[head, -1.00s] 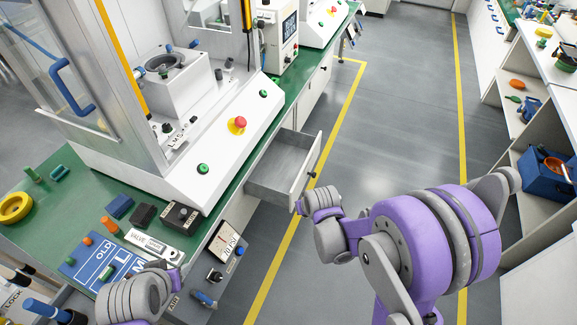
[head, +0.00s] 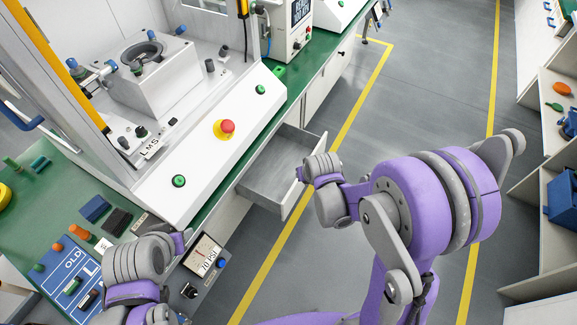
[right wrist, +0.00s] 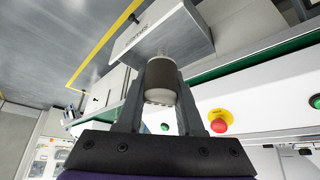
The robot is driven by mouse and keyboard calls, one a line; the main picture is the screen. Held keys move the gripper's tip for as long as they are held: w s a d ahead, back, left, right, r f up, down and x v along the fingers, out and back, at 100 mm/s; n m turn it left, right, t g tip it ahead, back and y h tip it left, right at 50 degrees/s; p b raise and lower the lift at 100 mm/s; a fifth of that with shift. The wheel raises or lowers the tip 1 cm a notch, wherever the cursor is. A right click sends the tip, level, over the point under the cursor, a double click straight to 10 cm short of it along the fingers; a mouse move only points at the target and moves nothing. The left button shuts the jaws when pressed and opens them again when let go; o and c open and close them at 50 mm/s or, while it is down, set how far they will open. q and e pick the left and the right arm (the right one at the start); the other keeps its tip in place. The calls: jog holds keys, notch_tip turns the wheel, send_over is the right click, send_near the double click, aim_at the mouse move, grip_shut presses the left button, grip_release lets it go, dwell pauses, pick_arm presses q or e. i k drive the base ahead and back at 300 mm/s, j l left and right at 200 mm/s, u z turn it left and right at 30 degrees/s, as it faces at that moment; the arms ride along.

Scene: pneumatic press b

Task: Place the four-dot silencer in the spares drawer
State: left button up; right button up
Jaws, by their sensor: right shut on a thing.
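My right gripper (right wrist: 160,66) is shut on a small cylinder (right wrist: 160,84) with a dark band and pale ends, apparently the silencer. Its dots cannot be made out. The spares drawer (head: 270,178) is pulled open below the bench in the head view, and its inside looks empty where I see it. My right wrist is by the drawer's front; the fingers are hidden there. In the right wrist view the labelled drawer front (right wrist: 172,35) is just beyond the cylinder's tip. My left arm is at the lower left, with its fingers not seen.
A white press with a red emergency button (head: 227,127) and green buttons stands on the green bench above the drawer. A gauge box (head: 204,255) and a blue board (head: 66,277) are at the lower left. The floor aisle is clear.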

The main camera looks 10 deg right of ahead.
aim_at(292, 167)
jog(key=i+l+u, duration=0.2)
jog(key=i+l, duration=0.45)
jog(key=l, duration=0.15)
jog(key=i+l+u, duration=0.1)
jog(key=i, duration=0.3)
jog(key=l, duration=0.1)
